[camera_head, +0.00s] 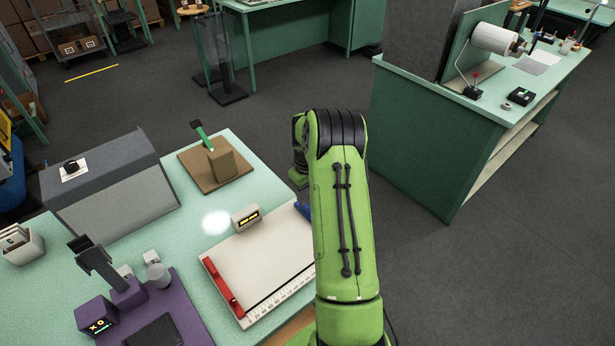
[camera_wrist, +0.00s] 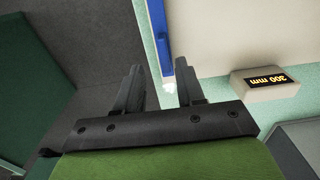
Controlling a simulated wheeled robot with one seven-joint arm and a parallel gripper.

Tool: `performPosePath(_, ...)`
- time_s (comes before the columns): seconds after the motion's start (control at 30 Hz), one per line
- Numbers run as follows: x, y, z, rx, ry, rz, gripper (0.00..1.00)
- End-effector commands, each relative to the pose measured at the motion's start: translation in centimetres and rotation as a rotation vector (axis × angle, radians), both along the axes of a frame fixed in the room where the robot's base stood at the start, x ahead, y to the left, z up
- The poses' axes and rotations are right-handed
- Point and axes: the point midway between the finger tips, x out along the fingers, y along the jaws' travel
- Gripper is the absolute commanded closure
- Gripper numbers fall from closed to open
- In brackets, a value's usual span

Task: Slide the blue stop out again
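The blue stop (camera_head: 303,210) is a narrow bar at the right edge of the white ruled board (camera_head: 262,262); in the head view my arm hides most of it. In the wrist view the blue stop (camera_wrist: 160,38) runs up from between my gripper's (camera_wrist: 159,75) fingertips and out of the top of the picture, along the white board's edge. My gripper is open, its two dark fingers apart. The stop's near end lies around the fingertips, closer to the right one; I cannot tell whether they touch. The head view hides the fingers behind my arm.
A grey readout box (camera_head: 246,217) with an amber millimetre display stands at the board's back edge. A red bar (camera_head: 223,288) lies on the board's left side. A brown block (camera_head: 222,163) on a wooden base stands behind. The purple unit (camera_head: 150,310) is at the left.

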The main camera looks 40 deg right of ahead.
Motion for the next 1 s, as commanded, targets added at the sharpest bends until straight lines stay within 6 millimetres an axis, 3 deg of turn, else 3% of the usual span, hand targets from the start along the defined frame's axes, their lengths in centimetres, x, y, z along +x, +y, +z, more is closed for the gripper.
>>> performPosePath(0.2, 0.1, -0.1, 6.5, -0.005, -0.006, 0.0, 0.62)
performPosePath(0.4, 0.1, -0.1, 10.6, -0.003, -0.003, -0.001, 0.62)
performPosePath(0.57, 0.0, -0.1, 11.7, -0.002, -0.001, -0.002, 0.62)
performPosePath(1.0, 0.0, -0.1, 11.6, -0.001, -0.001, -0.002, 0.62)
